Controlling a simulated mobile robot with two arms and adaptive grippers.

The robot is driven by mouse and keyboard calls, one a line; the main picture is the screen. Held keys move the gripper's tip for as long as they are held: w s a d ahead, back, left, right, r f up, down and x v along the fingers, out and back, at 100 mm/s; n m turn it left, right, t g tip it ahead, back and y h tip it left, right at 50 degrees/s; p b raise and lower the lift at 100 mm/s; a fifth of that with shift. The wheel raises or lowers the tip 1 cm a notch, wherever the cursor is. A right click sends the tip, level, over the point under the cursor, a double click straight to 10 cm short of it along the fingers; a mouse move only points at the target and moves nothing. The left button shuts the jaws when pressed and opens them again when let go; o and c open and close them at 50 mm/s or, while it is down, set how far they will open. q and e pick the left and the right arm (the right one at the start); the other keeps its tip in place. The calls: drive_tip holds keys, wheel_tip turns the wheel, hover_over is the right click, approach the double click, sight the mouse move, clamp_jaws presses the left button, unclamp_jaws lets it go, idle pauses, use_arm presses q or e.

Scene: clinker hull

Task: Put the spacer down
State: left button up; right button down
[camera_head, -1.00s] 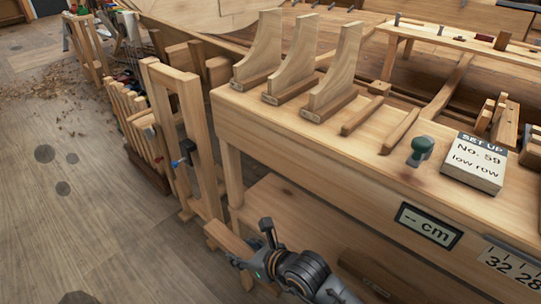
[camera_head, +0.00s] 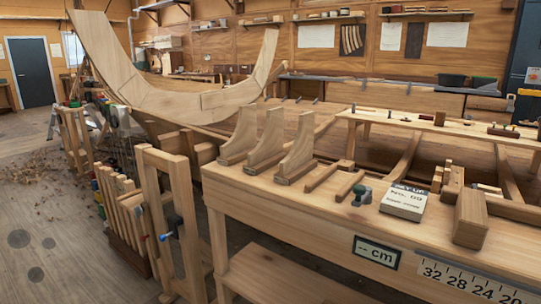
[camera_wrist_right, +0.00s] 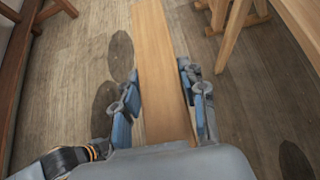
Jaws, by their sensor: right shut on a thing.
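In the right wrist view, my right gripper (camera_wrist_right: 160,92) is shut on a long flat wooden piece, which I take as the spacer (camera_wrist_right: 156,40). Its blue-padded fingers are on both sides of the piece. The piece reaches away from the palm, above the plank floor. Its near end is hidden by the gripper body. Neither gripper shows in the head view.
The workbench (camera_head: 300,210) holds wooden brackets (camera_head: 297,150), a green-knobbed tool (camera_head: 362,195), a sign (camera_head: 403,202) and a wooden block (camera_head: 470,218). A clamp frame (camera_head: 183,225) stands at its left end. Floor (camera_head: 70,215) is open at left.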

drive_tip(key=w+d+r+m, duration=0.1)
drive_tip(key=d+r, duration=0.6)
drive_tip(key=d, duration=0.4)
drive_tip(key=d+r, duration=0.6)
drive_tip(key=d, duration=0.6)
drive_tip(key=s+d+r+n, duration=0.1)
drive_tip(key=s+d+r, duration=0.4)
drive_tip(key=d+r, duration=0.15)
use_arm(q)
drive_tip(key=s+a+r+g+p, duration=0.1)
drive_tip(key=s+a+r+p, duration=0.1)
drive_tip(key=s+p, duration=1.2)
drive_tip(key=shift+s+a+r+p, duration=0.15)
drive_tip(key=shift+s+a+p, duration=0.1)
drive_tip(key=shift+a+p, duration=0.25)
use_arm(e)
wheel_tip(320, 180, up, 10)
drive_tip(key=s, duration=0.1)
drive_tip(key=shift+a, duration=0.15)
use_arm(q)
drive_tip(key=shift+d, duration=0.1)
use_arm(e)
drive_tip(key=shift+f, duration=0.2)
